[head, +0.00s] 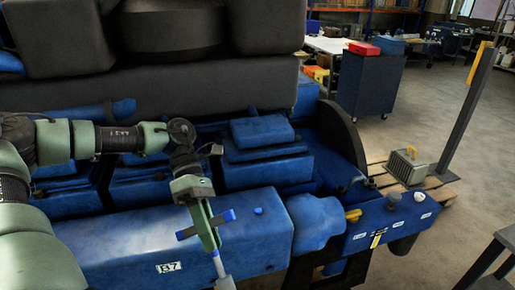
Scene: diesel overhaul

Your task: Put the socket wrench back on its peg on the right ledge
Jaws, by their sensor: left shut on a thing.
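My left gripper (207,228) hangs over the blue engine side cover, fingers pointing down. It is shut on what looks like the socket wrench (224,283), whose pale grey lower end sticks out below the fingers and is cut off by the bottom edge. A crossbar with blue ends shows at the fingers; I cannot tell whether it is part of the wrench. The right ledge (405,222) is a blue shelf with small white labels on its front, well right of the gripper. I cannot make out which peg on it is free. My right gripper is not in view.
A yellow-handled item (353,215) lies at the left of the ledge, and a yellow tag (376,240) hangs on its front. A dark flywheel rim (343,135) rises behind. A rounded blue housing (315,222) lies between gripper and ledge. A dark table (492,250) stands at lower right.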

